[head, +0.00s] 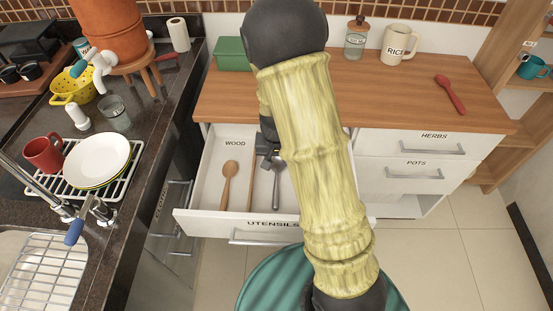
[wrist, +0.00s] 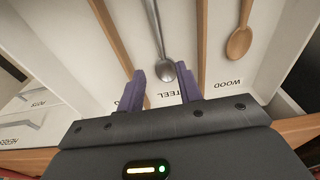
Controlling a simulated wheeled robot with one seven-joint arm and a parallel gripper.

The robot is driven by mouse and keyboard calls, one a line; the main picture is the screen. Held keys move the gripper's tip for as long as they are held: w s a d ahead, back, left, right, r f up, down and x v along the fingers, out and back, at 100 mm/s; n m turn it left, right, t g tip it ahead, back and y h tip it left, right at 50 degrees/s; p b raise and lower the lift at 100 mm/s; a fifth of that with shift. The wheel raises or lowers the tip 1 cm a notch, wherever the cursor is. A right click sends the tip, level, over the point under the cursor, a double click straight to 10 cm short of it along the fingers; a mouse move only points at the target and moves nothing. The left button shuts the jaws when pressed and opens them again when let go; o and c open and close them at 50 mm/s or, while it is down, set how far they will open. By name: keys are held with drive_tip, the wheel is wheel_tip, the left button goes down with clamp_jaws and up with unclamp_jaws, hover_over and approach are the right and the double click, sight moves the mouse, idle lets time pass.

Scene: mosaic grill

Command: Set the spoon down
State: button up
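A steel spoon (wrist: 165,72) lies in the open utensils drawer (head: 200,216), in the section marked STEEL. Its handle also shows in the head view (head: 276,188). My gripper (wrist: 160,69) is over this section, with its purple fingers apart. The spoon's bowl appears between the fingertips, with gaps on both sides. A wooden spoon (head: 228,180) lies in the section marked WOOD and also shows in the wrist view (wrist: 239,42). A red spoon (head: 450,93) lies on the wooden counter. My arm hides the drawer's right part in the head view.
Wooden dividers (wrist: 203,40) run along both sides of the steel section. A dish rack (head: 72,190) with a plate (head: 97,160) stands left.

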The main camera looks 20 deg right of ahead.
drive_tip(key=shift+r, duration=0.1)
drive_tip(key=s+r+n+t, duration=0.1)
drive_tip(key=s+r+n, duration=0.2)
drive_tip(key=s+r, duration=0.9)
drive_tip(key=shift+s+d+n, duration=0.25)
drive_tip(key=shift+s+n, duration=0.05)
drive_tip(key=shift+s, duration=0.1)
